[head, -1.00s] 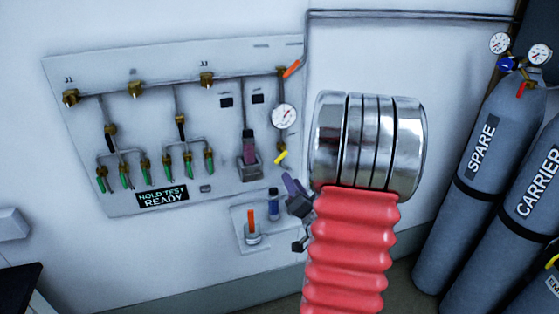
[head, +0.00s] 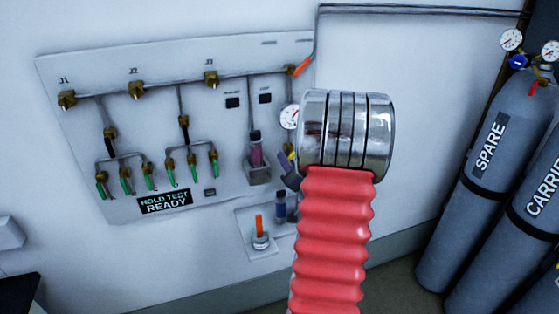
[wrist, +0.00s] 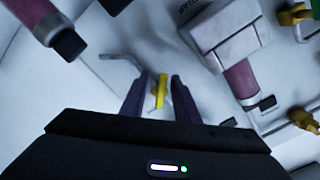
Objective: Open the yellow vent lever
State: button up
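The yellow vent lever (wrist: 160,89) shows in the wrist view between the two purple fingers of my gripper (wrist: 158,92). The fingers are apart, with a gap on both sides of the lever, and I cannot tell whether either touches it. In the head view the yellow lever (head: 290,152) is a small patch below the round gauge, mostly hidden by my gripper (head: 288,172) and my arm's silver and red links. The panel around it is partly hidden too.
A holder with a purple-filled vial (head: 257,160) sits just left of the lever and shows in the wrist view (wrist: 240,78). The gauge (head: 289,116) is above. A shelf with an orange-topped item (head: 259,235) is below. Gas cylinders (head: 490,150) stand at right.

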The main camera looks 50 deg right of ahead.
jog(key=shift+w+d, duration=0.15)
jog(key=shift+w, duration=0.05)
